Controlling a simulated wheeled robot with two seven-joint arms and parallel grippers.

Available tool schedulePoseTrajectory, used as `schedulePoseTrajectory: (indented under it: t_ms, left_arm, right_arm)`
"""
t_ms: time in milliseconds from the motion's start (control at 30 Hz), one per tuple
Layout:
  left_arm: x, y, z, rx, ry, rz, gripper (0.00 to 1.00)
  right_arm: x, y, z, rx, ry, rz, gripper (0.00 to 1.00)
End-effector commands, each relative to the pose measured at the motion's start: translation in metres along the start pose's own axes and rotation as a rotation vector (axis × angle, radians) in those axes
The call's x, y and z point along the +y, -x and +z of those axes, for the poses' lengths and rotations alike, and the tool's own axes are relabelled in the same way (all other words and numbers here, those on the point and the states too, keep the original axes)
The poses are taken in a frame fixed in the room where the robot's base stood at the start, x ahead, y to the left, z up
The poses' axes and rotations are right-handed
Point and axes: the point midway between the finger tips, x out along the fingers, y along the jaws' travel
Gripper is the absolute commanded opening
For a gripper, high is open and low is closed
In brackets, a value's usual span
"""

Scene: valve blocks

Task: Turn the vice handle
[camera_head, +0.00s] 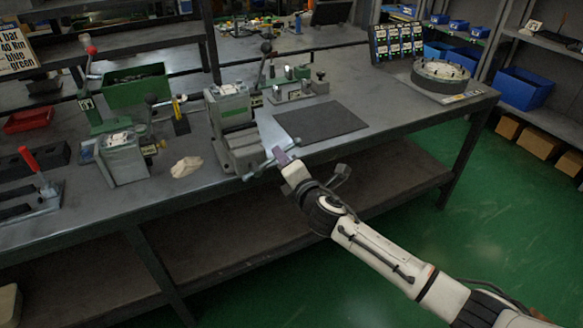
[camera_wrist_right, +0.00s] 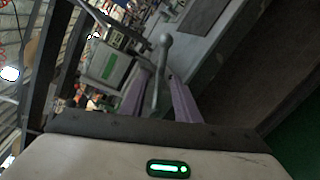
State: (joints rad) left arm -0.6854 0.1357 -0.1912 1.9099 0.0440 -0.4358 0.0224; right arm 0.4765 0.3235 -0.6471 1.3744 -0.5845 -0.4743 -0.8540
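The grey vice (camera_head: 238,152) stands at the front edge of the workbench in the head view. Its handle (camera_head: 257,170) is a thin metal bar with knobbed ends on the vice's front. My left gripper is not in view.
A dark mat (camera_head: 320,121) lies on the bench right of the vice. A beige cloth-like lump (camera_head: 187,166) and a green-grey device (camera_head: 122,158) are left of it. A round fixture (camera_head: 440,75) stands at the right end. The floor before the bench is clear.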

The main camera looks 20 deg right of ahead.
Motion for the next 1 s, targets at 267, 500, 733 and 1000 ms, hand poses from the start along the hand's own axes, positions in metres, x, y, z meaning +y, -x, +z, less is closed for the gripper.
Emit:
schedulePoseTrajectory:
  t_ms: [267,500,733,1000]
  left_arm:
    - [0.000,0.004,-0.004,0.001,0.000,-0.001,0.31]
    - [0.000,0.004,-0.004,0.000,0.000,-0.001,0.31]
    - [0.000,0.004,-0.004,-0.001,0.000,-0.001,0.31]
    - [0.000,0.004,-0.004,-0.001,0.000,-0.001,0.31]
  right_arm:
    - [-0.001,0.049,0.000,0.001,0.000,-0.001,0.29]
    - [0.000,0.067,0.001,-0.001,0.000,-0.001,0.29]
    - [0.000,0.068,0.001,-0.002,0.000,-0.001,0.29]
    - [-0.003,0.068,-0.001,0.002,-0.010,-0.005,0.29]
